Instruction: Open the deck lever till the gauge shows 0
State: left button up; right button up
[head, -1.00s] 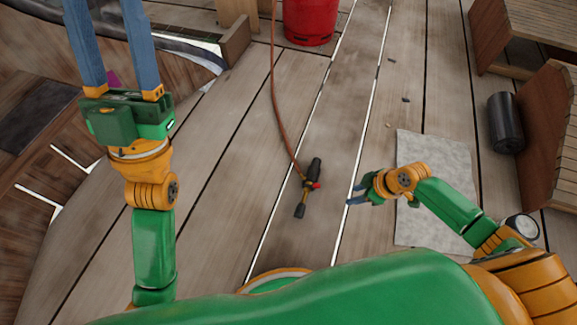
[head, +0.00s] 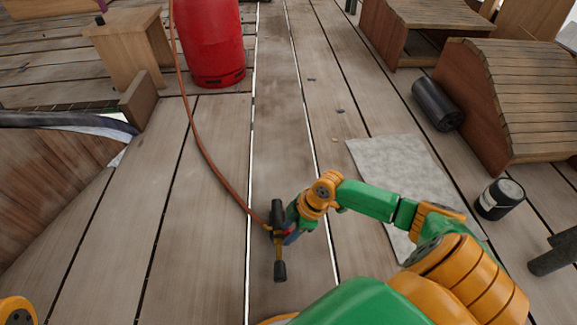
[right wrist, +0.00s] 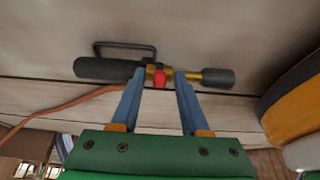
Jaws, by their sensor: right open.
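A torch (head: 278,212) with a black handle, a brass tube and a dark nozzle lies on the deck in the head view. It also shows in the right wrist view (right wrist: 108,70), with a small red part (right wrist: 159,78) at its middle. My right gripper (right wrist: 159,72) is open, its blue fingertips on either side of the red part; I cannot tell if they touch. In the head view my right gripper (head: 290,236) is beside the torch. I cannot make out a gauge or a separate deck lever. My left gripper is out of view.
An orange hose (head: 205,145) runs from the torch up toward a red cylinder (head: 212,45). A grey sheet (head: 390,165), a black roll (head: 437,104), a dark can (head: 499,200) and wooden structures stand at the right. Planks left of the hose are mostly clear.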

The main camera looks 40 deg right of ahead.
grip_shut()
jog(key=shift+r, duration=0.1)
